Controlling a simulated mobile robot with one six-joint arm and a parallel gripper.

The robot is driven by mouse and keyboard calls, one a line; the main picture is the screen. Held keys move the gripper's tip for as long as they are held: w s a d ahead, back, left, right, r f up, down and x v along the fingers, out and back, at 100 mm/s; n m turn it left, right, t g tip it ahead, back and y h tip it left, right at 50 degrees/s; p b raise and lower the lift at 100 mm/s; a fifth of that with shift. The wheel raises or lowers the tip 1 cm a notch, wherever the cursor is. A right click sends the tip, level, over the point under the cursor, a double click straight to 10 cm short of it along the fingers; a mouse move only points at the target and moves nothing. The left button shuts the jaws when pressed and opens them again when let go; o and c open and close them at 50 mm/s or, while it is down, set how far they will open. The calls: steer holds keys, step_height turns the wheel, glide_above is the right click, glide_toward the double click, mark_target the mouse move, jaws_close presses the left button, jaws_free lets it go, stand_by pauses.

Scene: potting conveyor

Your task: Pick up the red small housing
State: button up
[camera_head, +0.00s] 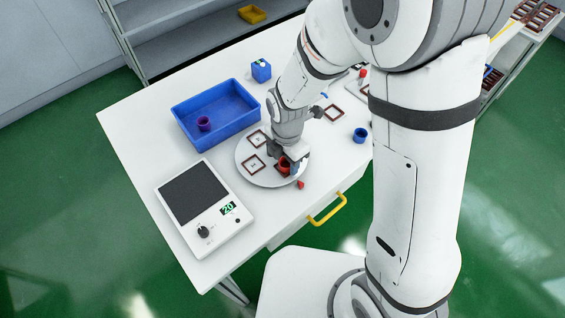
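The red small housing (284,168) stands on the round grey-white plate (246,172) in the middle of the table. My gripper (289,156) is directly above it, pointing down, with its fingers at the housing's upper part. The fingers partly cover the housing. From this view I cannot tell whether they are closed on it or only around it. The housing appears to rest in or over a dark square frame on the plate.
Square brown frames (253,165) lie on the plate. A blue bin (190,139) holding a purple housing (204,123) stands behind left. A hotplate-like device (196,207) is at front left. A blue housing (360,135) and a small red piece (301,185) are nearby.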

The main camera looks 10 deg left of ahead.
steer(key=c, duration=0.7)
